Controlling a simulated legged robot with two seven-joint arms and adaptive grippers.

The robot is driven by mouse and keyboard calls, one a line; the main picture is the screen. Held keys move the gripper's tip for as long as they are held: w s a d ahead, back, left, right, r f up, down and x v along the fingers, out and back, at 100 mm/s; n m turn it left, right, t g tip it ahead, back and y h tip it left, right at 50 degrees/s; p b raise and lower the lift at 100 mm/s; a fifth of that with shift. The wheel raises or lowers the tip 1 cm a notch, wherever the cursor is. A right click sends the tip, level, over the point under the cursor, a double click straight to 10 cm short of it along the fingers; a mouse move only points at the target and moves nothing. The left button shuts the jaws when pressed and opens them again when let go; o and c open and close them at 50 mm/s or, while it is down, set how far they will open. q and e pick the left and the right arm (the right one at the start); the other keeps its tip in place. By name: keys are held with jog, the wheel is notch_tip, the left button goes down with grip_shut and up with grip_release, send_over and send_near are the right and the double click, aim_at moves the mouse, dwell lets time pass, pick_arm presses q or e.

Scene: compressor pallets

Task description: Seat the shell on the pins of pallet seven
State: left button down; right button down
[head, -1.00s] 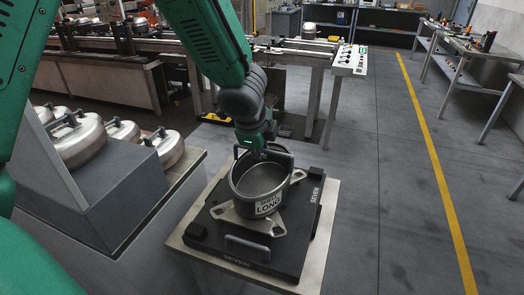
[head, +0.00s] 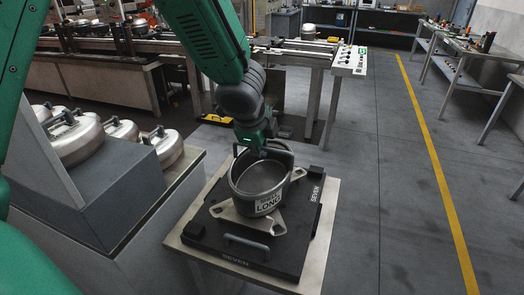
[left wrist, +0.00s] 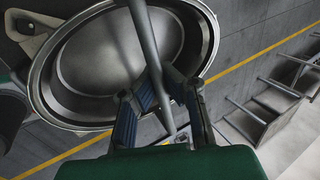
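The shell (head: 262,180) is a dark grey round pot with a label reading LONG and a bar handle. It stands upright over pallet seven (head: 285,262), a black plate marked SEVEN. A light metal base with feet (head: 222,211) shows under the shell. The pins and the contact beneath the shell are hidden. My left gripper (head: 263,143) is at the handle. In the left wrist view, the fingers (left wrist: 168,88) close around the handle bar, with the shell's open bowl (left wrist: 110,60) beyond. My right gripper is not in view.
The pallet lies on a pale stand (head: 325,225), with a grey handle (head: 246,243) at its front. Several silver lidded pots (head: 75,138) stand on a grey bench at left. A conveyor (head: 110,70) runs behind. The floor at right is clear.

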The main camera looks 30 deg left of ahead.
aim_at(261, 182)
pick_arm(q)
jog(key=shift+d+r+t+b, duration=0.15)
jog(key=shift+t+b, duration=0.15)
jog(key=shift+b, duration=0.65)
dwell(1.4)
jog(key=shift+f+b, duration=1.55)
jog(key=shift+f, duration=0.15)
jog(key=c, duration=1.6)
grip_release()
jog(key=shift+c, duration=0.2)
jog(key=shift+s+f, duration=0.1)
jog(key=shift+s, duration=0.1)
jog(key=v, duration=1.2)
jog(key=shift+w+d, duration=0.1)
jog(key=shift+w, duration=0.05)
